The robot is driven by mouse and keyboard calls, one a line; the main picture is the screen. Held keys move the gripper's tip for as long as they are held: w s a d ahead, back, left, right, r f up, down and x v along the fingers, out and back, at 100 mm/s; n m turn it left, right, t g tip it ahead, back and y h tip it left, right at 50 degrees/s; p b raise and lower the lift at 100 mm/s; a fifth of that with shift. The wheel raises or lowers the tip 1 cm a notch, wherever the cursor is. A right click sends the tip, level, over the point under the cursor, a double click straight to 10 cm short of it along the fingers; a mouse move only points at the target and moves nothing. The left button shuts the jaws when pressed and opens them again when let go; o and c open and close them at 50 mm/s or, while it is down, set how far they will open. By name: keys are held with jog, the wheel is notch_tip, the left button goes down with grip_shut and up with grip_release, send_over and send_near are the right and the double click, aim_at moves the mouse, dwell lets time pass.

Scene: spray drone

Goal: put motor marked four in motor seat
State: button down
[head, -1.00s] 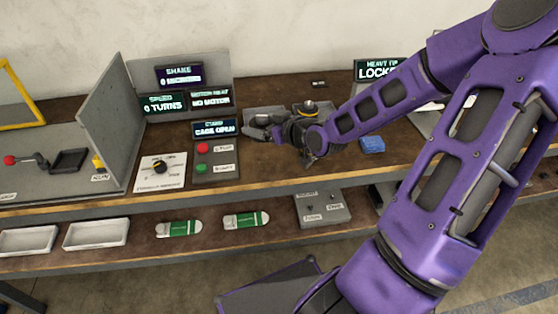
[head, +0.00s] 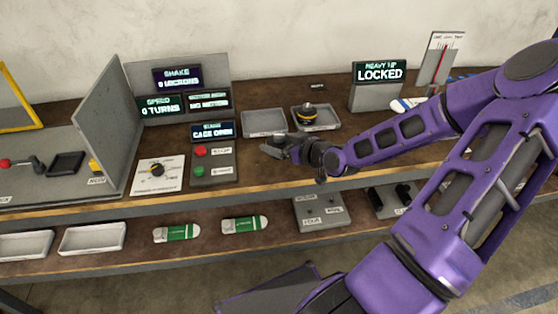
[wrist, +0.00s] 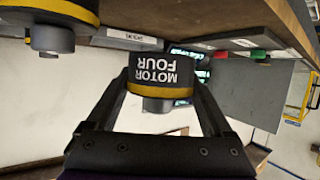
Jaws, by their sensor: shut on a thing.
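The motor marked four (wrist: 160,78), black with a yellow band and a grey hub, is between the two fingers of my gripper (wrist: 158,95) in the wrist view. Its label reads "MOTOR FOUR" and appears upside down there. My gripper is shut on it. In the head view my gripper (head: 272,150) is over the bench, in front of the grey trays, with the motor mostly hidden by the hand. I cannot pick out the motor seat for certain. A sign (head: 209,102) reads "NO MOTOR" and another (head: 212,132) reads "CAGE OPEN".
A second motor (head: 308,109) sits in the right grey tray (head: 328,124); the left tray (head: 262,125) looks empty. A grey upright panel (head: 108,130), a dial plate (head: 157,174) and a red and green button box (head: 212,172) stand left of my gripper. The lower shelf holds several items.

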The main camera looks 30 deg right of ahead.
aim_at(279, 165)
jog(key=shift+f+b, duration=0.35)
jog(key=shift+f, duration=2.15)
jog(key=shift+f, duration=0.1)
jog(key=shift+f, duration=0.15)
grip_release()
